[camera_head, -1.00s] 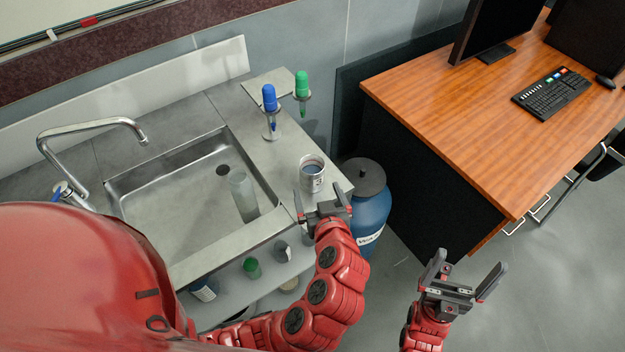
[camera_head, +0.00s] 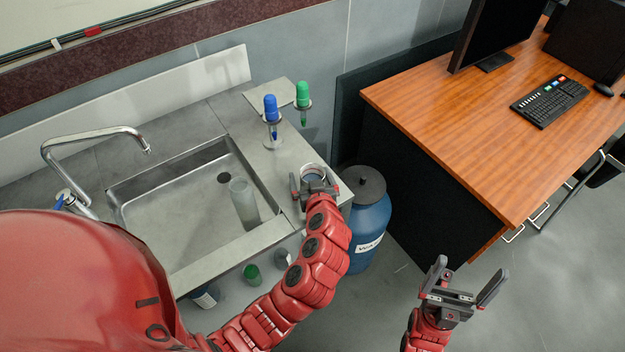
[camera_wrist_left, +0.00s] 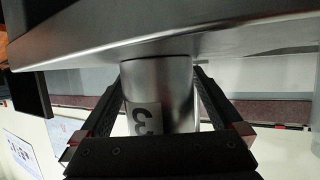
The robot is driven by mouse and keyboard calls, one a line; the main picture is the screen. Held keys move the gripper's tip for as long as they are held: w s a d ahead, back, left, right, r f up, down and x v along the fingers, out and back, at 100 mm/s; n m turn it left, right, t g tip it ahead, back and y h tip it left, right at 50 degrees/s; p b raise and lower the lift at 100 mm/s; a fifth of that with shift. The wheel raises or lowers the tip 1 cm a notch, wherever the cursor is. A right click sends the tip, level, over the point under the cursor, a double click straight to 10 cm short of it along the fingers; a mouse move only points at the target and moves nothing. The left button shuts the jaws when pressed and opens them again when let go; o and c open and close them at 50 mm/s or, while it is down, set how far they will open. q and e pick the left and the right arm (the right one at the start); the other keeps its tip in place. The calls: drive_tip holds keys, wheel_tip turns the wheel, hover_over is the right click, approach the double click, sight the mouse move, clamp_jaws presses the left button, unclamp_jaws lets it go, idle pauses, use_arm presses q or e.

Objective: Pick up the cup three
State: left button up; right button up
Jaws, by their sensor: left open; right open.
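The cup three (camera_head: 314,170) is a small metal cup on the counter to the right of the sink. My left gripper (camera_head: 314,184) is open, with one finger on each side of the cup. In the wrist view its fingers (camera_wrist_left: 160,100) flank the cup, and small gaps seem to show beside it. The head view hides the cup's lower part behind the gripper. My right gripper (camera_head: 466,284) is open and empty over the floor at the right.
A stand with blue (camera_head: 271,107) and green (camera_head: 302,94) capped droppers is behind the cup. The sink (camera_head: 190,205) with a clear cylinder (camera_head: 243,203) lies to the left. A blue barrel (camera_head: 368,225) stands beside the counter's right edge. A wooden desk (camera_head: 450,110) is further right.

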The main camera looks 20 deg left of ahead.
use_arm(q)
clamp_jaws()
idle(0.5)
drive_tip(key=shift+r, duration=0.1)
